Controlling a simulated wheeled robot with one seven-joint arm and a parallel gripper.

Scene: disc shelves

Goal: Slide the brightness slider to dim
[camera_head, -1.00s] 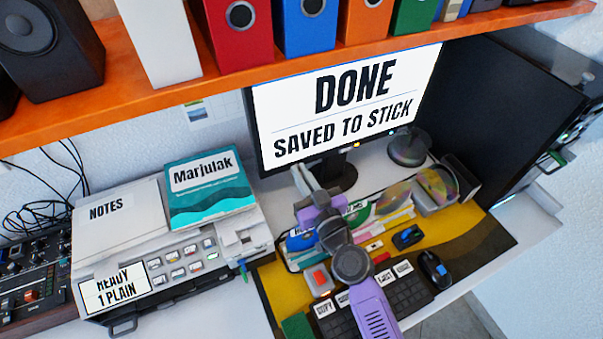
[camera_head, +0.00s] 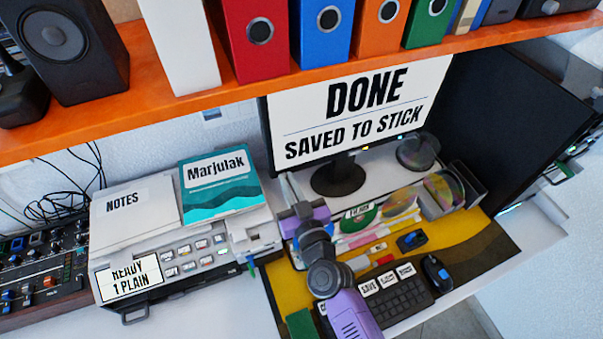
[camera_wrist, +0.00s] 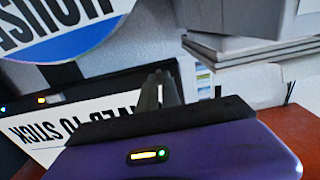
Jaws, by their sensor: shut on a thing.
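My gripper (camera_head: 288,184) is in front of the monitor's lower left, beside the printer's right end. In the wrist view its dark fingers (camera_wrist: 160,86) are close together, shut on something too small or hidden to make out. I cannot pick out a brightness slider or a dim mark in either view. The monitor (camera_head: 360,105) reads "DONE SAVED TO STICK"; part of its screen shows upside down in the wrist view (camera_wrist: 75,130).
The printer (camera_head: 185,255) stands left, with notes and a teal book (camera_head: 218,190) on top. Discs, a keyboard (camera_head: 400,300) and a mouse (camera_head: 436,272) lie right of my arm. An orange shelf (camera_head: 200,108) runs above. A blue-rimmed disc (camera_wrist: 70,25) is near the wrist camera.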

